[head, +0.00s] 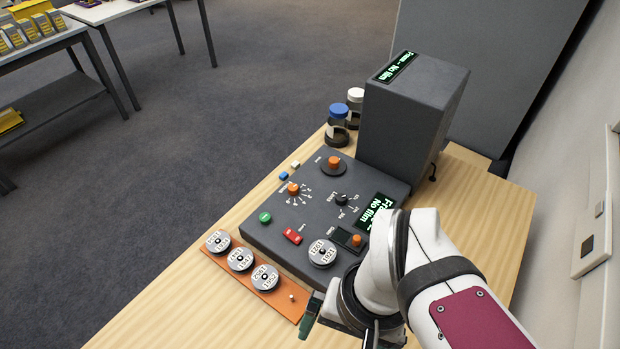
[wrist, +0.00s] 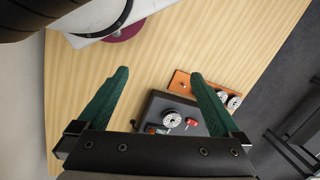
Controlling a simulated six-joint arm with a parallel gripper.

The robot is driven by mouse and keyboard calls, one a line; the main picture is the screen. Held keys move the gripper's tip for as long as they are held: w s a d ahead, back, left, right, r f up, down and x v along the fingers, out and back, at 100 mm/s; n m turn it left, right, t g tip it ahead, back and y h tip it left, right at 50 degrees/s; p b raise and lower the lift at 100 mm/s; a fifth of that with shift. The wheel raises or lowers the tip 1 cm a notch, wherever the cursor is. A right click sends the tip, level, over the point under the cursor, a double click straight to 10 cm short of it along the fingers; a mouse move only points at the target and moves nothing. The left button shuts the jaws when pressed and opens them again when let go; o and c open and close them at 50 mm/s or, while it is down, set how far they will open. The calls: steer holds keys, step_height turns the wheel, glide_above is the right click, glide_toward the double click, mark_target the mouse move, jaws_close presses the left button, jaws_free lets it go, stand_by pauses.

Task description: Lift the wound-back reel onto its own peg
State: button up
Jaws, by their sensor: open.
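A grey-white reel (head: 322,253) with a printed label sits on the front of the dark control panel (head: 262,232); it also shows in the wrist view (wrist: 171,118). An orange peg board (head: 280,300) lies left of the panel. It carries three similar reels (head: 218,241), (head: 240,259), (head: 266,277) and one bare peg (head: 291,297) at its near end. My gripper (wrist: 160,73) is open and empty, its green fingers wide apart. In the head view a green finger shows near the board's near end; the rest is partly hidden by my arm.
A tall grey box (head: 412,115) with a "No film" display stands behind the panel. Blue-capped (head: 338,125) and white-capped (head: 355,105) jars stand beside it. Knobs, buttons and a red switch (head: 292,236) surround the reel. The wooden table (head: 170,320) is bare at front left.

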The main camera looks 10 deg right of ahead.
steer(key=w+n+h, duration=0.3)
steer(key=w+n, duration=0.5)
steer(key=n, duration=0.3)
steer(key=n+t+h, duration=0.1)
steer(key=n+h, duration=0.2)
steer(key=n, duration=1.3)
glide_toward(321, 254)
steer(key=x, duration=0.8)
steer(key=shift+a, duration=0.1)
steer(key=c, duration=1.4)
steer(key=shift+o, duration=0.2)
steer(key=shift+r, duration=0.1)
